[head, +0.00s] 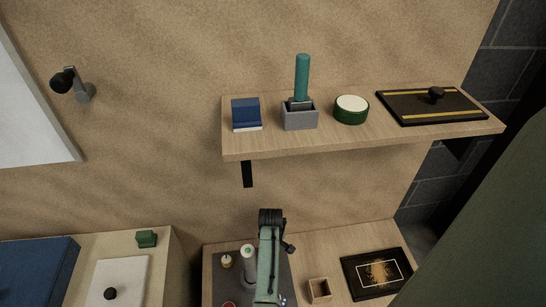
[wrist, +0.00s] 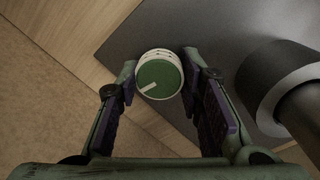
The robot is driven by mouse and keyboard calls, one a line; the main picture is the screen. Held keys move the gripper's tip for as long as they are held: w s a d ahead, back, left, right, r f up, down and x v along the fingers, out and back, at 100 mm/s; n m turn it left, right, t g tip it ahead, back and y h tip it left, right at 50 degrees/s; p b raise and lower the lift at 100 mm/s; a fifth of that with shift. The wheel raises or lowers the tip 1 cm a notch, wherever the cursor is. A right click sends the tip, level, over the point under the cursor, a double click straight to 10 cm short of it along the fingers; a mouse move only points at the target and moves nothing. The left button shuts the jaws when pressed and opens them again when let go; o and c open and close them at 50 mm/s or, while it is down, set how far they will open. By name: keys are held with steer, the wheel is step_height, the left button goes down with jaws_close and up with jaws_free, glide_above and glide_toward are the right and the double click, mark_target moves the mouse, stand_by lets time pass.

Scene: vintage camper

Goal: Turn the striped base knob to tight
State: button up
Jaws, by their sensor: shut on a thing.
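The striped base knob (wrist: 157,79) is in the upper middle of the wrist view. It has a round green face with one white pointer stripe slanting to the lower left, and a pale rim with green marks. My gripper (wrist: 161,73) has one finger on each side of the knob and is shut on it. The dark grey base plate (wrist: 205,30) lies behind the knob, close to its edge. I cannot clearly make out the knob or my fingertips in the head view. No tight mark shows.
A dark round post (wrist: 285,85) in a collar stands close right of my gripper. Above the work area is a shelf (head: 360,137) with a blue box (head: 246,112), a grey holder (head: 300,119), a green round tin (head: 351,111) and a black panel (head: 415,108). A framed dark picture (head: 376,273) lies right.

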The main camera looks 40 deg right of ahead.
steer(key=m+p, duration=0.2)
steer(key=m, duration=0.2)
steer(key=shift+a, duration=0.1)
steer(key=m+p, duration=0.1)
steer(key=m, duration=0.3)
steer(key=shift+w, duration=0.1)
steer(key=m, duration=0.3)
steer(key=shift+m+g+p, duration=0.3)
steer(key=shift+m, duration=0.1)
steer(key=m, duration=0.4)
steer(key=shift+m, duration=0.3)
steer(key=m, duration=0.4)
steer(key=shift+y+p, duration=0.3)
steer(key=shift+p, duration=0.05)
steer(key=m, duration=0.8)
steer(key=shift+d+m+p, duration=0.2)
steer(key=shift+m+p, duration=0.1)
steer(key=shift+m, duration=1.6)
